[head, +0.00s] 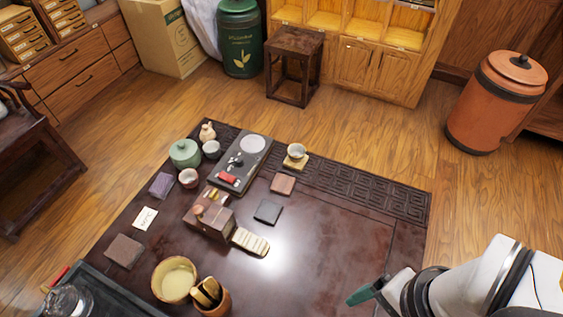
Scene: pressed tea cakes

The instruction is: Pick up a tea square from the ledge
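Several flat squares lie on the dark table (330,225): a reddish-brown one (283,184), a black one (268,211), a larger brown one (125,251) at the left and a purple-grey one (161,186). I cannot tell which are tea squares. A wooden block-like device (208,216) stands mid-table, with a pale ribbed strip (250,241) at its right end; whether this is the ledge is unclear. My gripper (362,294) shows only as a teal tip at the lower right, apart from the squares. Its opening is not visible.
A dark slab (234,178) bears small tea things. A green jar (185,153), cups, a white card (145,218), a cream bowl (174,279) and a tool pot (212,299) crowd the left side. A cup stands on a yellow coaster (303,164). The table's right half is clear.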

